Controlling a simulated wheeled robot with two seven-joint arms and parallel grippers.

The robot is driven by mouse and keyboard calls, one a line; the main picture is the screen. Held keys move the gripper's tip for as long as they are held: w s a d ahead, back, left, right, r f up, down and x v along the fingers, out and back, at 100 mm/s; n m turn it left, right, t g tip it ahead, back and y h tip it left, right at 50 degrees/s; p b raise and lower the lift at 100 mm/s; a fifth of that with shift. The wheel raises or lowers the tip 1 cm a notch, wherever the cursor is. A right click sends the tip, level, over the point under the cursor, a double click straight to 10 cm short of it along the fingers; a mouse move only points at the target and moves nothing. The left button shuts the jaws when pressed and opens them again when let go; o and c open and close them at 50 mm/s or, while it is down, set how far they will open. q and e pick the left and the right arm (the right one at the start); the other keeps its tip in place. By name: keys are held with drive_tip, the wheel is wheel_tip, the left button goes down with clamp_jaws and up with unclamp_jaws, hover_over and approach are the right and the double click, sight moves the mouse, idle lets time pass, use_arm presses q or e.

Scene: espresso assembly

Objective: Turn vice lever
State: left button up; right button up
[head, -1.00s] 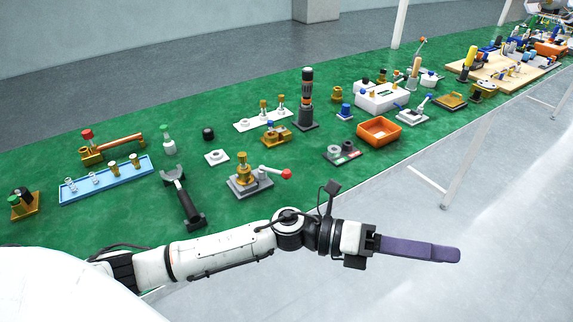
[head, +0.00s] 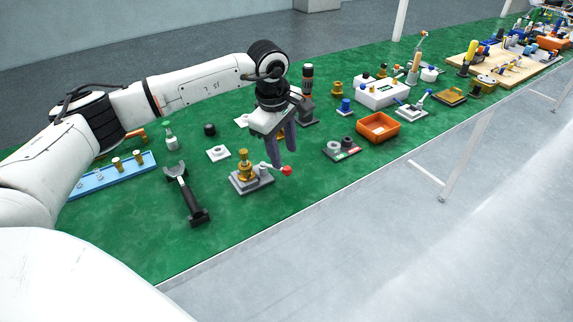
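The vice has a grey base (head: 250,184) on the green table, with a brass part (head: 244,166) standing upright in it. Its lever ends in a red knob (head: 286,171) that points to the right. My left gripper (head: 282,160) points down just above and behind the lever, with its purple-grey fingers apart and nothing seen between them. One fingertip overlaps the lever in the picture; I cannot tell whether they touch. My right gripper is not in view.
A black-handled fork-shaped tool (head: 188,200) lies left of the vice. A blue tray (head: 100,178) is further left. A grey block with round parts (head: 342,150) and an orange bin (head: 378,128) are to the right. My arm hides some items behind. Table in front of the vice is clear.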

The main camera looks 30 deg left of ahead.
sight(287, 168)
use_arm(q)
drive_tip(key=f, duration=0.3)
drive_tip(key=w+f, duration=0.1)
drive_tip(key=f, duration=0.2)
drive_tip(key=shift+w+d+f, duration=0.1)
drive_tip(key=shift+c, duration=0.5)
clamp_jaws()
